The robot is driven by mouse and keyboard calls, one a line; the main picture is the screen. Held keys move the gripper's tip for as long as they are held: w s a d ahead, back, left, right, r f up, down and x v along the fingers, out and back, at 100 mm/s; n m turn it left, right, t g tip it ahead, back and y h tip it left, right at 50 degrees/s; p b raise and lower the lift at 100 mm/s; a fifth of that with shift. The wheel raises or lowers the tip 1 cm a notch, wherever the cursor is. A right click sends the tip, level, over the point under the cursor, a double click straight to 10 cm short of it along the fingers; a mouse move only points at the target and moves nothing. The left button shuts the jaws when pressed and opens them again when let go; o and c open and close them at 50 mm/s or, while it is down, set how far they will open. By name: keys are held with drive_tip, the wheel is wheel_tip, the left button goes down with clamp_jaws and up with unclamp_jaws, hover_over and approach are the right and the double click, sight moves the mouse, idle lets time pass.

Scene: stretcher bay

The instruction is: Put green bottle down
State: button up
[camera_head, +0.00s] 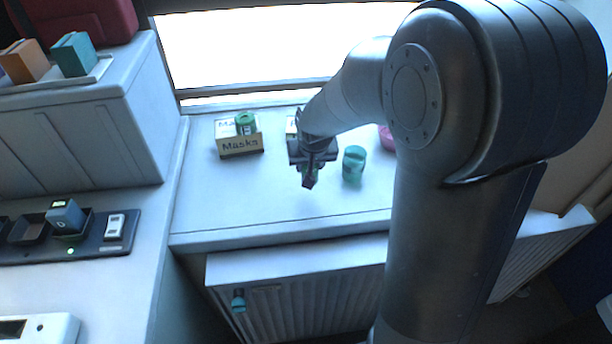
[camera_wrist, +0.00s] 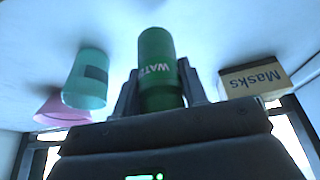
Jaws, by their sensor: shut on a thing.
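The green bottle (camera_wrist: 158,50), with white lettering starting "WAT", stands between the two fingers of my gripper (camera_wrist: 160,88) in the wrist view. The fingers are shut on its sides. In the head view my gripper (camera_head: 310,168) hangs over the middle of the white counter (camera_head: 240,200), with only a sliver of green showing at the fingers. Most of the bottle is hidden there, and I cannot tell whether its base touches the counter.
A teal cup (camera_head: 354,166) stands close right of my gripper, with a pink item (camera_head: 387,138) behind it. A Masks box (camera_head: 240,146) and a green can-like item (camera_head: 245,123) are to the left. The counter's front left is clear.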

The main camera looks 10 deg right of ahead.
drive_tip(key=shift+w+a+f, duration=0.2)
drive_tip(key=shift+a+f, duration=0.25)
drive_tip(key=shift+f, duration=1.85)
drive_tip(key=shift+f, duration=0.15)
drive_tip(key=o, duration=1.1)
